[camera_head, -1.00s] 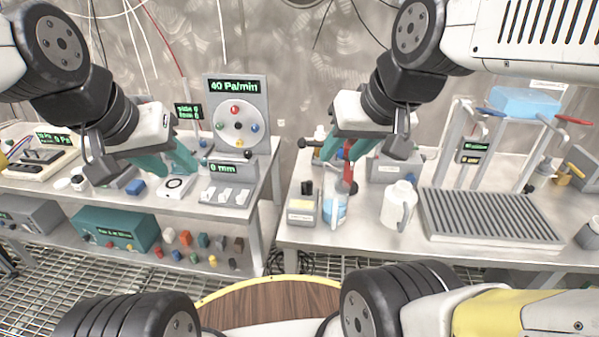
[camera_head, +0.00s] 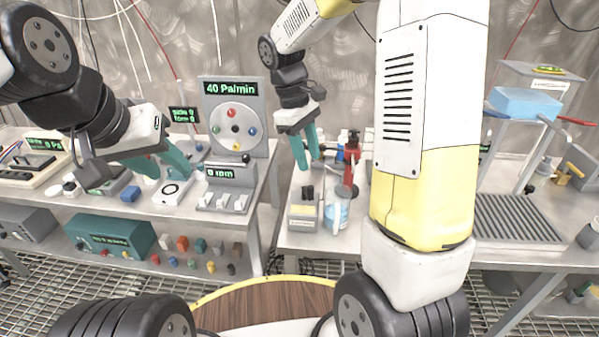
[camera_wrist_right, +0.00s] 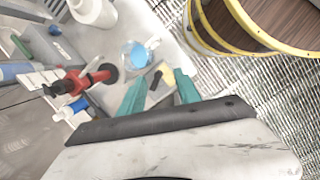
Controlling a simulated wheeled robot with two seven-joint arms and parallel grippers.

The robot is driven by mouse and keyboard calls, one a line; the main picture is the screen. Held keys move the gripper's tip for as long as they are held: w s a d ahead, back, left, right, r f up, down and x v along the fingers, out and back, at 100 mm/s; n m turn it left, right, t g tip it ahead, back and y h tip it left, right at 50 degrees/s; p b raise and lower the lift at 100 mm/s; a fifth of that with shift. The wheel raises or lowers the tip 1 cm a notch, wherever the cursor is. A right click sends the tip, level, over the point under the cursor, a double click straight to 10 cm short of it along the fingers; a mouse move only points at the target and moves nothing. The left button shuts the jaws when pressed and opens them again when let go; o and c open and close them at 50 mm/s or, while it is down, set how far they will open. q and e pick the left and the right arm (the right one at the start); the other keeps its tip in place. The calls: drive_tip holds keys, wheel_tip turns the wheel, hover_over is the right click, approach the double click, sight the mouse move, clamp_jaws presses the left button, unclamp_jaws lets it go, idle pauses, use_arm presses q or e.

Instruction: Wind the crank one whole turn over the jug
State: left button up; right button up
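A red stand with a black part (camera_head: 350,168) is on the right-hand table; it shows as a red and black piece in the right wrist view (camera_wrist_right: 82,82). It may carry the crank, but I cannot make out the handle clearly. A clear jug with blue contents (camera_head: 337,214) stands just in front of it, also seen in the right wrist view (camera_wrist_right: 138,54). My right gripper (camera_head: 306,165) is open and empty, above and left of the stand, apart from it. My left gripper (camera_head: 175,172) looks open, low over the left table.
A small box with black posts (camera_head: 303,212) stands left of the jug. A white jug (camera_wrist_right: 92,10) is hidden behind my right arm in the head view. A ribbed tray (camera_head: 515,218) lies to the right. A dial panel (camera_head: 234,120) stands on the left table.

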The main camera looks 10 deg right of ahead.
drive_tip(key=n+g+h, duration=0.1)
drive_tip(key=n, duration=0.1)
approach(311, 187)
wheel_tip(311, 187, down, 2)
drive_tip(key=x, duration=0.8)
drive_tip(key=shift+s+d+f, duration=0.1)
drive_tip(key=shift+s+d, duration=0.05)
drive_tip(key=shift+d, duration=0.15)
clamp_jaws()
